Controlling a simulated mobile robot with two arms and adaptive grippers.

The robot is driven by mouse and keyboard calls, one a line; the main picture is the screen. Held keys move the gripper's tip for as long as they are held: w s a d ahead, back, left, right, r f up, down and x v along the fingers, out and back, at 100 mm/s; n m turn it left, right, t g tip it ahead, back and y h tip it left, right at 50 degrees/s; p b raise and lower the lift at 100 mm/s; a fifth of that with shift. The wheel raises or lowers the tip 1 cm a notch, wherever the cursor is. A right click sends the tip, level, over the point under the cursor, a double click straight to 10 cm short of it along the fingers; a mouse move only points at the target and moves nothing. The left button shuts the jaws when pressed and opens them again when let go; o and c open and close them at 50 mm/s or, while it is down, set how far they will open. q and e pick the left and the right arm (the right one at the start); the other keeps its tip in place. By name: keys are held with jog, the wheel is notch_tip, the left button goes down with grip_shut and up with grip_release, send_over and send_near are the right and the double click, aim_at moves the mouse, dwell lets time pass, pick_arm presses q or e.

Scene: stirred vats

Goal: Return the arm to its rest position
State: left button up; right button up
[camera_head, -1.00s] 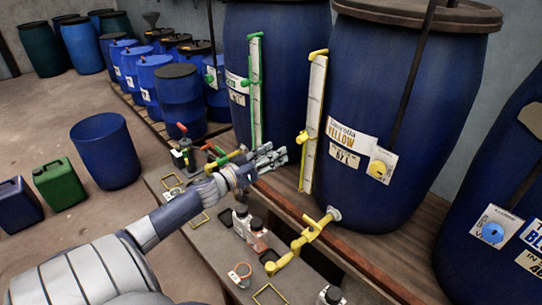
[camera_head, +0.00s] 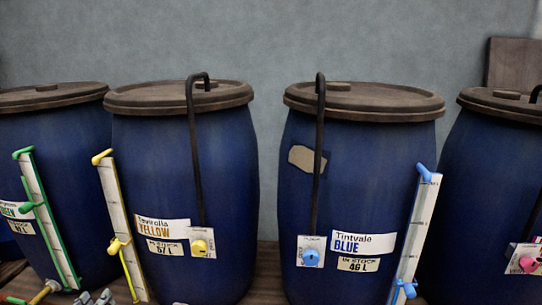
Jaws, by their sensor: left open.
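Only the fingertips of my left gripper (camera_head: 95,298) show, at the bottom left edge of the head view. They are open and empty, below the front of the vat labelled YELLOW (camera_head: 220,170). The rest of my left arm is out of the picture. My right gripper is not in view.
The vat labelled BLUE (camera_head: 350,210) stands right of centre, with a blue-tapped gauge (camera_head: 414,240) at its right. A vat with a green gauge (camera_head: 48,215) is at the left. A vat with a pink knob (camera_head: 526,263) is cut off at the right. A grey wall (camera_head: 260,40) closes the back.

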pick_arm(q)
jog(key=s+d+f+m+g+y, duration=0.1)
jog(key=s+d+f+g, duration=0.6)
jog(key=s+d+f, duration=0.55)
jog(key=s+d+r+m+g+h, duration=0.1)
jog(key=s+d+m+g+h, duration=0.4)
jog(key=s+d, duration=0.95)
jog(key=s+a+f+g+y+b, duration=0.1)
jog(key=s+f, duration=0.1)
jog(key=f, duration=1.2)
jog(key=s+a+f+g+y+b, duration=0.1)
jog(key=s+f, duration=0.1)
jog(key=f, duration=1.3)
jog(key=s+a+f+g, duration=0.1)
jog(key=s+a+f, duration=0.1)
jog(key=s+f, duration=1.3)
jog(key=shift+s+a+f+n+g+y+b, duration=0.25)
jog(key=shift+s+f+n+g+y+b, duration=0.05)
jog(key=shift+s+b, duration=0.15)
